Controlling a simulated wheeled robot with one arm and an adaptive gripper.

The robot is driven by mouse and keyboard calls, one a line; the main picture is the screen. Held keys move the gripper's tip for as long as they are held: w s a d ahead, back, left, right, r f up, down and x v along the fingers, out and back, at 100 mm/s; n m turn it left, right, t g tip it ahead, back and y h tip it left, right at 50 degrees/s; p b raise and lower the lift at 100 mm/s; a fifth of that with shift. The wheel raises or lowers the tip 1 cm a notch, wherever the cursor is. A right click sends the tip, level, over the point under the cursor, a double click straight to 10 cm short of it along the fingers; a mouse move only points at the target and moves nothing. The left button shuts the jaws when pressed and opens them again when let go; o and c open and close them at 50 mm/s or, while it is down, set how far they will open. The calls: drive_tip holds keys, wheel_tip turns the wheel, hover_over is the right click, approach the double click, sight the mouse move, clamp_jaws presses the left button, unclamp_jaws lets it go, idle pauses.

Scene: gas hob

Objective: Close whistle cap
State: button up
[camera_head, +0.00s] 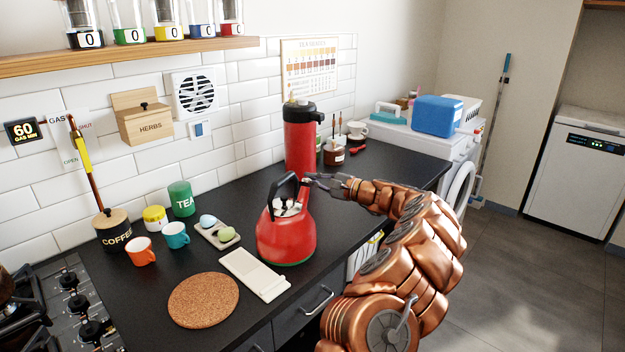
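A red kettle (286,242) stands upright on the black worktop, with a black handle (284,188) arched over its top. Its spout (305,190) points up on the right side. My gripper (311,180) reaches in from the right, with its fingertips at the spout's tip. The whistle cap is too small and too covered by the fingers to make out, so its position cannot be told. Whether the fingers touch or hold anything there is also unclear. Pale shapes show at the kettle's top, under the handle.
A tall red flask (299,140) stands close behind my gripper. A white rest (254,275), a cork mat (203,300) and a tray of egg-like things (218,233) lie left of the kettle. Orange (140,252) and teal (175,235) mugs stand farther left.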

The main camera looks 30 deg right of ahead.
drive_tip(key=o, duration=0.5)
drive_tip(key=shift+s, duration=0.1)
drive_tip(key=v, duration=1.2)
idle(0.6)
